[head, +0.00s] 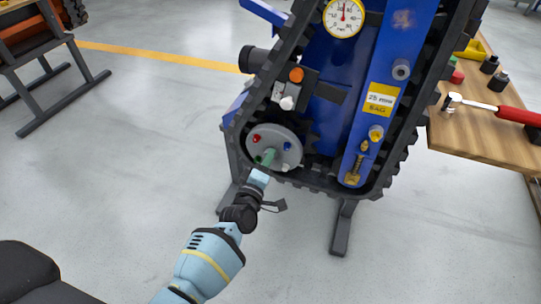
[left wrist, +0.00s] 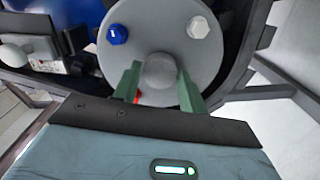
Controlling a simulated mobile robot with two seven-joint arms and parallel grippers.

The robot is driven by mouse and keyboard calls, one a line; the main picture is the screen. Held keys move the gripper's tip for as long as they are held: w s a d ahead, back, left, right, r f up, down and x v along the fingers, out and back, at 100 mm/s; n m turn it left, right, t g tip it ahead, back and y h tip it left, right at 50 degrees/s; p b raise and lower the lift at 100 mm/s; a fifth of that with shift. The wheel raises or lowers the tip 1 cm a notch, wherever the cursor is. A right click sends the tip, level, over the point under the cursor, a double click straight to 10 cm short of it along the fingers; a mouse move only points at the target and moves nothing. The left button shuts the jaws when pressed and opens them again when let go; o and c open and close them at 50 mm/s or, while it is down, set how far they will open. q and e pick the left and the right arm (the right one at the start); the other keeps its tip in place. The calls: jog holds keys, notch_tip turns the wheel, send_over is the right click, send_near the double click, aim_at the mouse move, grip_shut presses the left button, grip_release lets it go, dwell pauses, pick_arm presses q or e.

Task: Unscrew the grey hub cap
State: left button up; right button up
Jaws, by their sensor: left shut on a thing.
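A round grey wheel disc (head: 289,140) sits in the lower left of the carrier's track loop; it fills the upper middle of the left wrist view (left wrist: 190,50). The grey hub cap (left wrist: 160,70) is a rounded knob at the disc's centre. My left gripper (head: 265,157) reaches up from below, its green fingers on either side of the cap and shut on it (left wrist: 160,84). The fingers mostly hide the cap in the head view. A blue bolt (left wrist: 118,34), a white bolt (left wrist: 198,27) and a red bolt (head: 256,138) surround it. My right gripper is not in view.
The blue tracked carrier (head: 330,60) stands on grey legs. An orange knob (head: 296,75) and a white knob (head: 287,103) sit above the disc. The floor (head: 130,150) at left is clear.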

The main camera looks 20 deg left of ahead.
pick_arm(q)
jog(key=n+b, duration=0.2)
jog(key=n, duration=0.6)
jog(key=shift+r+n, duration=0.1)
jog(key=shift+n, duration=0.2)
jog(key=o, duration=0.8)
jog(key=m+p, duration=0.2)
jog(key=m, duration=0.8)
